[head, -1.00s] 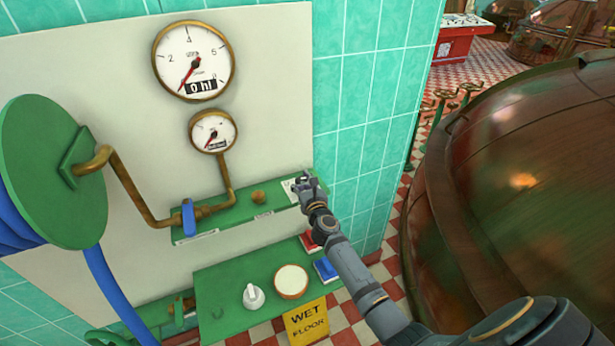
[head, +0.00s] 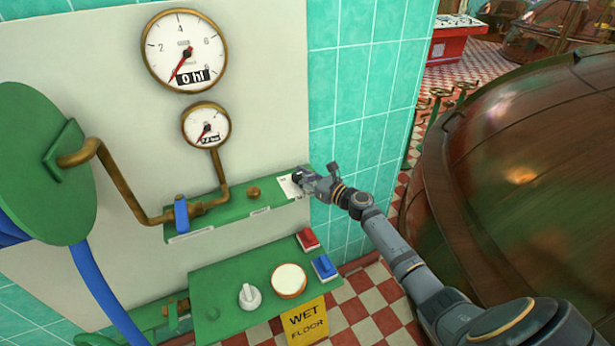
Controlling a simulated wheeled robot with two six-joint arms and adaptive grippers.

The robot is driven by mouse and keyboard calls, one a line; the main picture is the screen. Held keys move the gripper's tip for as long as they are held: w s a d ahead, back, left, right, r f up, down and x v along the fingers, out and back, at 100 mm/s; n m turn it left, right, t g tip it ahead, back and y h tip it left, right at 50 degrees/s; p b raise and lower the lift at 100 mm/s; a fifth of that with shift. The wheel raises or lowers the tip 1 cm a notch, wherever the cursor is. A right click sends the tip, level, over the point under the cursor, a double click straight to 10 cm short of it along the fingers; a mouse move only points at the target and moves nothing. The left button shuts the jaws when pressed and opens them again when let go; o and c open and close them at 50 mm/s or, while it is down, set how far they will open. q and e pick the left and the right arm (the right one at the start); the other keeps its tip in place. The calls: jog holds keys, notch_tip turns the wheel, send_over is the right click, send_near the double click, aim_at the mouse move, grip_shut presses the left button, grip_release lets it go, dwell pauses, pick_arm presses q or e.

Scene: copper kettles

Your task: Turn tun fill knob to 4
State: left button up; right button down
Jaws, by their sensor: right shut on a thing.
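My right gripper (head: 303,179) reaches in from the lower right to the right end of the green shelf (head: 232,216). It is shut on the small tun fill knob, which its fingers mostly hide, at a white scale plate (head: 287,188). The knob's setting cannot be read. The large round gauge (head: 185,50) on the wall has a red needle pointing to the lower left, near the low end, and its counter reads 0 hl. My left gripper is not in view.
A small gauge (head: 206,125), a brass pipe with a blue valve handle (head: 181,213) and a brass knob (head: 254,192) are left of my gripper. Below is a green panel (head: 225,290) with a white knob (head: 250,297). A copper kettle (head: 530,190) fills the right.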

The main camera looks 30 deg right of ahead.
jog(key=shift+s+a+f, duration=0.15)
jog(key=shift+a+f, duration=0.15)
jog(key=shift+a, duration=0.1)
jog(key=c, duration=1.6)
grip_release()
jog(key=o, duration=0.5)
jog(key=shift+a+r, duration=0.2)
jog(key=shift+a, duration=0.2)
jog(key=shift+o, duration=1.4)
jog(key=shift+r, duration=0.1)
jog(key=shift+d, duration=0.25)
jog(key=shift+s+d, duration=0.1)
jog(key=v, duration=0.7)
jog(key=shift+s, duration=0.2)
